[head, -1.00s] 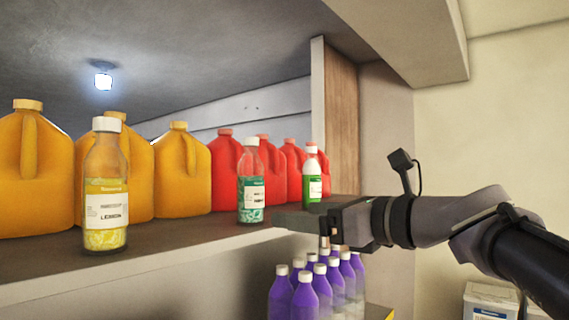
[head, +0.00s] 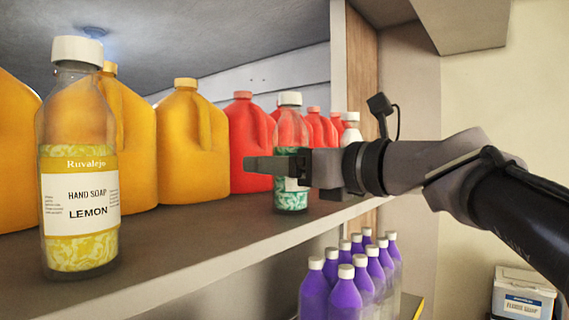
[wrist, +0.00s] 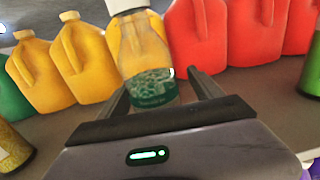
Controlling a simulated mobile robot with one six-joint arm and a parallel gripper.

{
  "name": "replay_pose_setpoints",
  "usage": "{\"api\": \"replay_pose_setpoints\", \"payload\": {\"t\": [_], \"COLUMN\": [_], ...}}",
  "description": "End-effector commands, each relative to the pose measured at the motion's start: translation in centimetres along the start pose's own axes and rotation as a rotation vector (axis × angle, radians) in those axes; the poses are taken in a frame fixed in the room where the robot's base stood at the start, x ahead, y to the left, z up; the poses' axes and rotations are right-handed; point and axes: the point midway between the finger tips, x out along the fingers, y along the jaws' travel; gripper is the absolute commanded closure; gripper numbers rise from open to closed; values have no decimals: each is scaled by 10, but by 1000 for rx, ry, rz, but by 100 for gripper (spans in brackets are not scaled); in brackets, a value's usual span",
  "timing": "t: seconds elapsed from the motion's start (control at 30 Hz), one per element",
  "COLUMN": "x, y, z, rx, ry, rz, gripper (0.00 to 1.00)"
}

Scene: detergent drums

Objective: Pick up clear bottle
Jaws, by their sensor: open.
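The jaws hold nothing. I cannot tell whether a finger touches the bottle.
A lemon hand soap bottle (head: 80,200) stands at the left front of the shelf (head: 190,235). Orange jugs (head: 190,145) and red jugs (head: 247,140) line up behind. A white-capped bottle (head: 350,132) is partly hidden by my arm. Purple bottles (head: 345,295) stand below.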

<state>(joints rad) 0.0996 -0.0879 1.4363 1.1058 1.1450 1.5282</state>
Motion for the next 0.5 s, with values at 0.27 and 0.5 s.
{"api": "replay_pose_setpoints", "payload": {"t": [0.27,0.5], "x": [0,0], "y": [0,0], "z": [0,-1], "rx": [0,1], "ry": [0,1], "rz": [0,0], "gripper": [44,91]}}
